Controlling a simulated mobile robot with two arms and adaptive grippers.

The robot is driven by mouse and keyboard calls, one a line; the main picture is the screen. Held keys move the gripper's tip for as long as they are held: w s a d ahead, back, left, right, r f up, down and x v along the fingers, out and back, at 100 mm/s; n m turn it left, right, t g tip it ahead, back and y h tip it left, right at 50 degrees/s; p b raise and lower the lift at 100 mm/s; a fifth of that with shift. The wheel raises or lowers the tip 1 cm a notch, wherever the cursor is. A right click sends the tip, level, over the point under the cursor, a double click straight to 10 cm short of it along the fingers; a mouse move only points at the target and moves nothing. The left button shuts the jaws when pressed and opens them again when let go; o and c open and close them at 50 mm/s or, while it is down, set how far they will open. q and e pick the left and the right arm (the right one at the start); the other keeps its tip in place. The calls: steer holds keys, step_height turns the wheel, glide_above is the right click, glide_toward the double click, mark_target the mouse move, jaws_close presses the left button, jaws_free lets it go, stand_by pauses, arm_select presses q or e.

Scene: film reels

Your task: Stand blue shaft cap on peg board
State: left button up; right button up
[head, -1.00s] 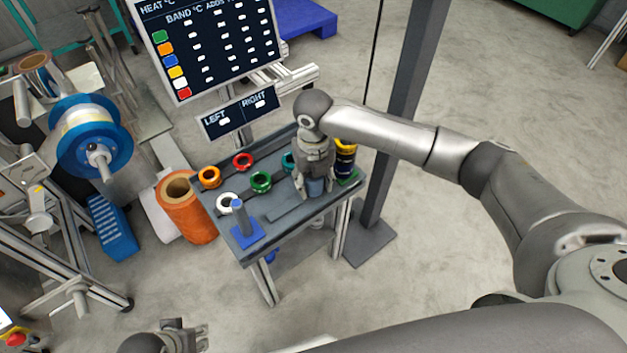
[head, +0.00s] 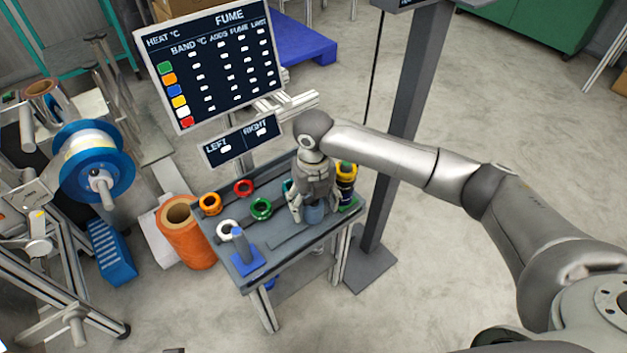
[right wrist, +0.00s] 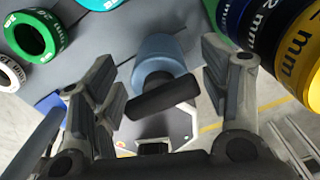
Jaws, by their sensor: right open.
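The blue shaft cap (head: 314,214) is a dull blue cylinder at the right front of the grey bench top. In the right wrist view the cap (right wrist: 158,52) lies between my fingers, with a dark grey bar across its near end. My right gripper (head: 312,208) points down over it. In the wrist view the right gripper (right wrist: 165,85) is open, with a gap on both sides of the cap. I cannot tell which part is the peg board. My left gripper is not clearly visible.
White, orange, red and green rings (head: 261,209) lie left of my right gripper. A stack of banded rings (head: 346,180) stands close on its right. A label sign (head: 241,140) is behind the bench (head: 285,262). An orange roll (head: 187,240) stands to its left.

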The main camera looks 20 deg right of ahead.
arm_select(q)
step_height(320, 180, down, 8)
steer(key=s+p, duration=0.1)
steer(key=p, duration=0.1)
steer(key=shift+s, duration=0.2)
arm_select(e)
step_height(320, 180, up, 10)
steer(key=shift+f, duration=0.1)
